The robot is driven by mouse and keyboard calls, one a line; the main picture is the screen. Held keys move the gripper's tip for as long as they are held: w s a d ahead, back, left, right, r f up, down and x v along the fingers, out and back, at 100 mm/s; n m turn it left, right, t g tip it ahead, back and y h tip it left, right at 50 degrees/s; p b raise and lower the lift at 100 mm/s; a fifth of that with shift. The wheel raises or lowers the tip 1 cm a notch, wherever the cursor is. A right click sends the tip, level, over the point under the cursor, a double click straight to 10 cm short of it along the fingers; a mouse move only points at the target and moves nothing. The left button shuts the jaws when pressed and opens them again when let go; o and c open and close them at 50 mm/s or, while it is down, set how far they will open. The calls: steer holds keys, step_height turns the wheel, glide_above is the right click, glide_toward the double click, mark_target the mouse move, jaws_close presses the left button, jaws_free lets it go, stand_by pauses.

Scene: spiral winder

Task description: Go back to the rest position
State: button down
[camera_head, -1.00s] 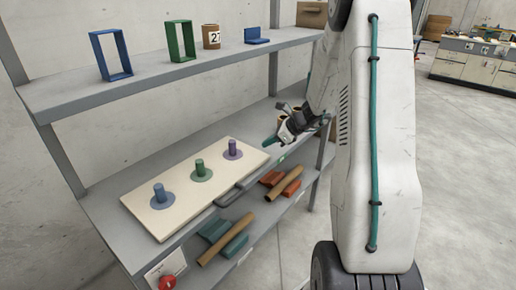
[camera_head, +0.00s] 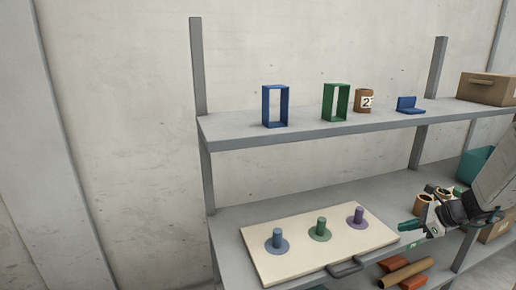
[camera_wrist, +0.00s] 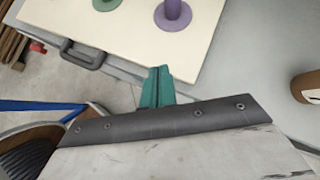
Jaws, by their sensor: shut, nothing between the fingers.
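My gripper (camera_head: 408,230) shows at the right of the head view, in front of the middle shelf, just right of the cream peg board (camera_head: 262,262). In the wrist view its teal fingers (camera_wrist: 158,84) are together, with nothing between them. The board carries a blue peg (camera_head: 277,239), a green peg (camera_head: 320,229) and a purple peg (camera_head: 358,216), all upright and bare. In the wrist view the fingertips are near the board's edge (camera_wrist: 130,65) and apart from the pegs.
The upper shelf (camera_head: 300,136) holds a blue frame (camera_head: 265,107), a green frame (camera_head: 327,103), a numbered brown cup (camera_head: 363,101), a blue bracket (camera_head: 411,106) and a cardboard box (camera_head: 488,89). A brown roll (camera_head: 424,206) and teal bin (camera_head: 475,162) stand near my gripper. A shelf post (camera_head: 196,65) rises at left.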

steer(key=s+a+r+n+g+h, duration=0.2)
steer(key=s+a+r+n, duration=0.4)
steer(key=s+a+n, duration=0.2)
steer(key=s+a+r+n+g+h, duration=0.1)
steer(key=s+a+r+n, duration=0.5)
steer(key=s, duration=0.6)
steer(key=s+a+r+n+g+h, duration=0.2)
steer(key=s+a+r+n, duration=0.4)
steer(key=s+a+n, duration=0.4)
steer(key=shift+s+a+r+n+g+h, duration=0.4)
steer(key=shift+n+h, duration=0.2)
steer(key=shift+n, duration=0.6)
